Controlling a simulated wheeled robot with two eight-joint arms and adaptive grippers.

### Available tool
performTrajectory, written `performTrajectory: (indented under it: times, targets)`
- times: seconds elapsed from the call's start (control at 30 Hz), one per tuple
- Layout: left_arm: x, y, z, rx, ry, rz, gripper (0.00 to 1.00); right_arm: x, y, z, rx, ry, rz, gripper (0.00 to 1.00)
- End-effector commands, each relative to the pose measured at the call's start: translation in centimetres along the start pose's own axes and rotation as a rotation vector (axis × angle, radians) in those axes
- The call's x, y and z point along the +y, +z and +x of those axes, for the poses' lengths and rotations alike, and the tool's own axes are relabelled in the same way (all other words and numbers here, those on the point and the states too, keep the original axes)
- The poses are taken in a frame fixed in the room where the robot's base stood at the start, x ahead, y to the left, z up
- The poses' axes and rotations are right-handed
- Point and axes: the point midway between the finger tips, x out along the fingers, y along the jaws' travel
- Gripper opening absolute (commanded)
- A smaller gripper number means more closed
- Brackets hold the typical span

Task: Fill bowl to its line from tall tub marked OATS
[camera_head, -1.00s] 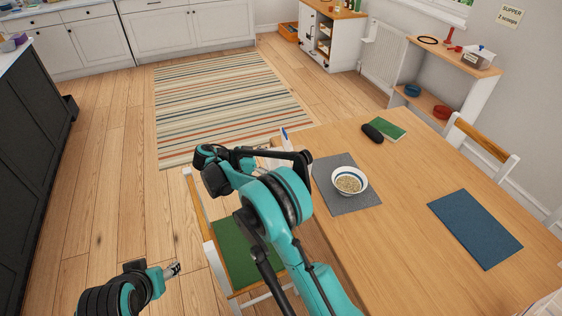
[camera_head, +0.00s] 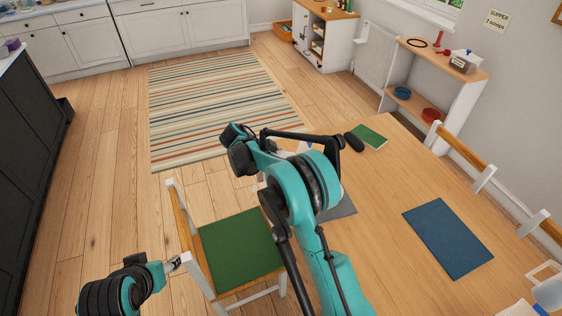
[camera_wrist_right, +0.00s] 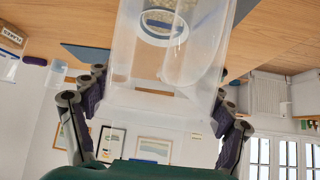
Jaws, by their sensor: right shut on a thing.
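In the right wrist view, my right gripper (camera_wrist_right: 160,112) is shut on a clear, translucent tub (camera_wrist_right: 150,75), with one finger on each side. Its marking cannot be read here. Past the tub's clear wall, the white bowl (camera_wrist_right: 145,36) shows with a blue band and pale flakes inside. In the head view the bowl is hidden behind my right arm, as are the tub and the right gripper. Part of the grey mat (camera_head: 343,209) shows beside the arm. My left gripper (camera_head: 174,263) is low at the left, near the green-seated chair, empty; its jaws are too small to judge.
The wooden table (camera_head: 385,185) holds a blue mat (camera_head: 448,237), a green book (camera_head: 369,137) and a dark case (camera_head: 354,142). Clear containers (camera_head: 548,292) stand at the lower right edge. A green-seated chair (camera_head: 240,244) stands left of the table. A wall note reads "SUPPER 2 scoops" (camera_head: 497,19).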

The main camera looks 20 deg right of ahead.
Motion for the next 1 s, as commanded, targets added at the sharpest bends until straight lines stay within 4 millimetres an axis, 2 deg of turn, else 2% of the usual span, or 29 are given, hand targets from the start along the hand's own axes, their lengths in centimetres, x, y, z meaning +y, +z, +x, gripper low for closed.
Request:
performTrajectory:
  times: [0.03, 0.17, 0.27, 0.47, 0.5, 0.67, 0.83, 0.9, 1.0]
  targets:
    - [0.0, -1.1, -1.6, 0.0, 0.0, 0.0, 0.55, 0.1, -1.9, 0.3, -0.066, 0.007, 0.009, 0.22]
    - [0.0, -2.3, -3.2, 0.0, 0.0, 0.0, 0.55, 0.1, -3.1, 2.4, -0.265, 0.006, 0.012, 0.22]
    - [0.0, -2.7, -3.8, 0.0, 0.0, 0.0, 0.55, 0.1, -2.9, 4.1, -0.418, 0.005, 0.013, 0.22]
    - [0.0, -2.5, -3.5, 0.0, 0.0, 0.0, 0.55, 0.1, -2.3, 8.9, -0.691, 0.006, 0.014, 0.22]
    - [0.0, -2.4, -3.4, 0.0, 0.0, 0.0, 0.55, 0.1, -2.7, 9.3, -0.746, 0.005, 0.015, 0.22]
    - [0.0, -1.9, -2.7, 0.0, 0.0, 0.0, 0.55, 0.1, -5.0, 10.3, -0.997, 0.005, 0.017, 0.22]
    - [0.0, -0.7, -1.0, 0.0, 0.0, 0.0, 0.55, 0.0, -7.0, 12.1, -1.27, 0.004, 0.017, 0.22]
    - [0.0, -1.0, -1.4, 0.0, 0.0, 0.0, 0.55, 0.0, -7.0, 11.1, -1.269, 0.003, 0.006, 0.22]
    - [0.0, -1.1, -1.6, 0.0, 0.0, 0.0, 0.55, 0.0, -7.0, 11.1, -1.266, 0.004, 0.007, 0.22]
